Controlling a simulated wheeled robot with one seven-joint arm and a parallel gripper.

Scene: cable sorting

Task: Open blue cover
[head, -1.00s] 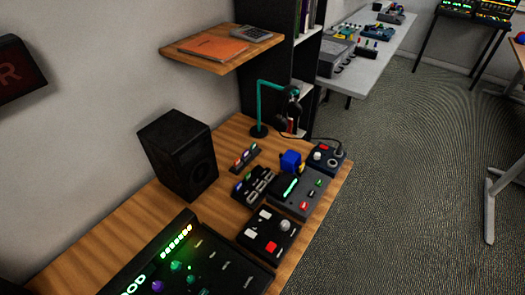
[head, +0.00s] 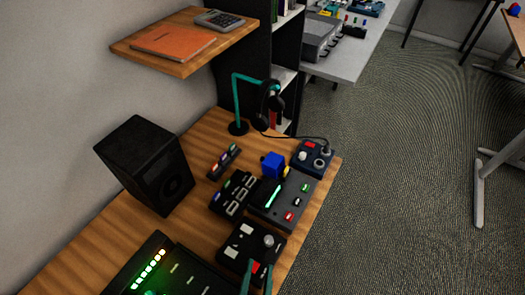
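A blue block-like piece (head: 272,164), which looks like the blue cover, stands up at the back of a dark grey box (head: 268,209) on the wooden table. A small yellow part shows beside it. I cannot tell whether the cover is open or closed. Two teal fingertips of my gripper (head: 258,277) enter at the bottom edge of the head view. They are apart, with nothing seen held between them. They overlap the front of a black box with white and red buttons (head: 241,254), nearer than the blue piece. The rest of my gripper is out of view.
A navy box with knobs (head: 311,166) and a multi-port black box (head: 233,200) flank the grey box. A black speaker (head: 150,180), teal headphone stand (head: 237,95) and wooden shelf (head: 125,50) stand farther left and back. Open floor lies right.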

